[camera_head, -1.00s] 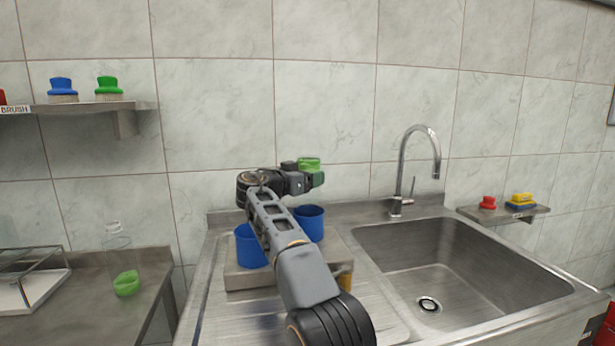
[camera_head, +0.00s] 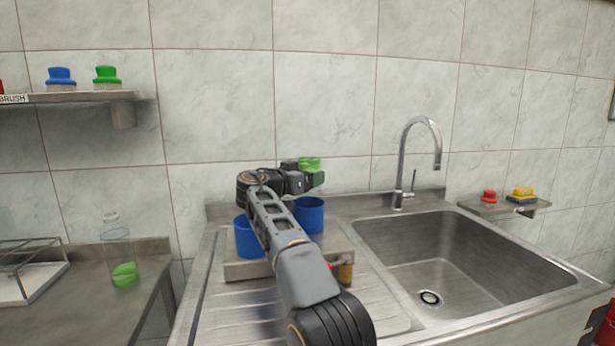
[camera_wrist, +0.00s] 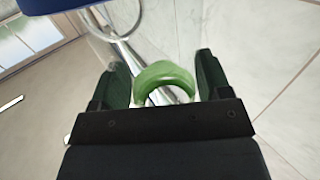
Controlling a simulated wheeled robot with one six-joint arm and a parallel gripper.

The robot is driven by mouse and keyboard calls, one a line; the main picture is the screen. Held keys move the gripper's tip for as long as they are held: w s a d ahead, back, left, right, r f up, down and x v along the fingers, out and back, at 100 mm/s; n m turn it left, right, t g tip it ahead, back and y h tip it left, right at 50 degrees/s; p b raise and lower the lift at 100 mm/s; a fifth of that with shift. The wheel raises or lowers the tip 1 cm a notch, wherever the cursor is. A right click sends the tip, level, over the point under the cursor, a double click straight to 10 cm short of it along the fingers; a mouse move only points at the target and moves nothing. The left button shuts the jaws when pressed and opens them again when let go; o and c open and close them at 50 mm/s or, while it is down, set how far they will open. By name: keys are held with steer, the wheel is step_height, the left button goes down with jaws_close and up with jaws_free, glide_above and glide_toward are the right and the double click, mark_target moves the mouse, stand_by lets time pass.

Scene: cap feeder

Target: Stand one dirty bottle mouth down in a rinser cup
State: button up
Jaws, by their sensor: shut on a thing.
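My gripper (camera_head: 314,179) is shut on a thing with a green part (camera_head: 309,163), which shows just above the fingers. In the wrist view, the green part (camera_wrist: 165,74) sits between the two fingers (camera_wrist: 163,88); any clear glass around it is hard to make out. Two blue rinser cups stand on a metal base: the right cup (camera_head: 309,216) is below my gripper, and the left cup (camera_head: 247,240) is partly behind my arm. A blue edge (camera_wrist: 50,10) shows at the wrist view's top left. A clear bottle (camera_head: 117,250) with green at its bottom stands upright on the left counter.
The sink (camera_head: 450,250) and tall tap (camera_head: 402,160) are right of the cups. A wire rack (camera_head: 30,270) stands at far left. Brushes sit on a left wall shelf (camera_head: 130,98); a small shelf (camera_head: 505,208) at right holds sponges. An amber item (camera_head: 345,271) is beside the base.

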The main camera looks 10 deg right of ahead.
steer(key=o, duration=1)
steer(key=shift+f, duration=0.1)
